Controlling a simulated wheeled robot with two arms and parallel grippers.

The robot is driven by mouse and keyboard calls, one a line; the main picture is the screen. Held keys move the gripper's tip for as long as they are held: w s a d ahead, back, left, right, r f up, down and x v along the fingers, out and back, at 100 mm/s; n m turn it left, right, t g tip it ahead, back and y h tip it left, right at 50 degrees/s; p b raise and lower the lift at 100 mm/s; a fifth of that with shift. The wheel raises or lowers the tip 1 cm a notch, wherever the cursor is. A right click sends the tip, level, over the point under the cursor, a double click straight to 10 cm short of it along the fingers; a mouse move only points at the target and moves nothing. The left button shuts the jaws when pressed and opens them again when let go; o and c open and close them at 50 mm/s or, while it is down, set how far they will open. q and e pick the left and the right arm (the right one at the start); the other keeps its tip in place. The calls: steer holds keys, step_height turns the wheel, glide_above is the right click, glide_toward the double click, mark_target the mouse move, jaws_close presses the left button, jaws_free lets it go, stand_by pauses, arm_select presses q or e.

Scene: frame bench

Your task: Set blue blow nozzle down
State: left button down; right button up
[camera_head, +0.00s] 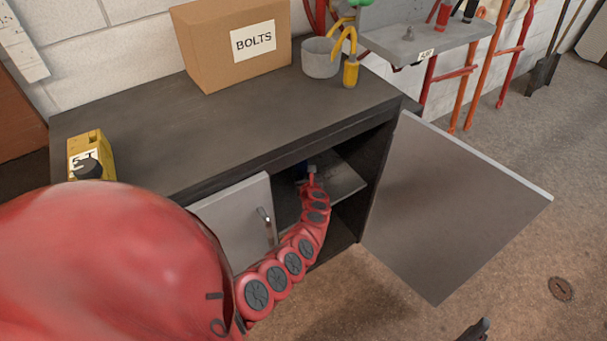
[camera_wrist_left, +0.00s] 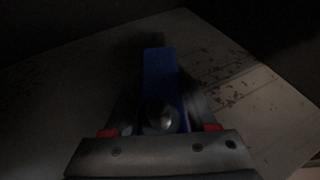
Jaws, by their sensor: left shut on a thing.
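My left arm reaches through the open door side of the dark cabinet (camera_head: 230,130). My left gripper (camera_head: 308,172) is inside, over the grey shelf (camera_head: 346,184), and is mostly hidden under the bench top. The blue blow nozzle (camera_wrist_left: 160,80) is between its fingers in the left wrist view, pointing away from the wrist, with a round dark metal part near the palm. Only a small dark blue patch of the nozzle (camera_head: 300,172) shows in the head view. The left gripper is shut on it. Whether the nozzle touches the shelf (camera_wrist_left: 60,90) is too dark to tell.
The right cabinet door (camera_head: 450,210) stands wide open; the left door (camera_head: 235,222) is shut. On top are a BOLTS box (camera_head: 235,45), a grey cup (camera_head: 321,58) and a yellow device (camera_head: 90,155). A dark tip, probably my right gripper (camera_head: 475,330), shows at the bottom edge.

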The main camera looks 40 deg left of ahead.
arm_select(q)
steer(key=shift+f, duration=0.2)
steer(key=shift+c, duration=1)
jaws_free()
steer(key=shift+r, duration=0.1)
steer(key=shift+r, duration=0.25)
steer(key=shift+s+d+r+p, duration=0.3)
steer(key=shift+d+p, duration=0.1)
steer(key=shift+d, duration=0.1)
steer(key=v, duration=0.3)
steer(key=p+v, duration=0.1)
steer(key=v, duration=0.2)
steer(key=p+v, duration=0.1)
steer(key=v, duration=0.2)
steer(key=shift+s+f, duration=0.1)
steer(key=shift+f, duration=0.2)
steer(key=shift+v, duration=0.85)
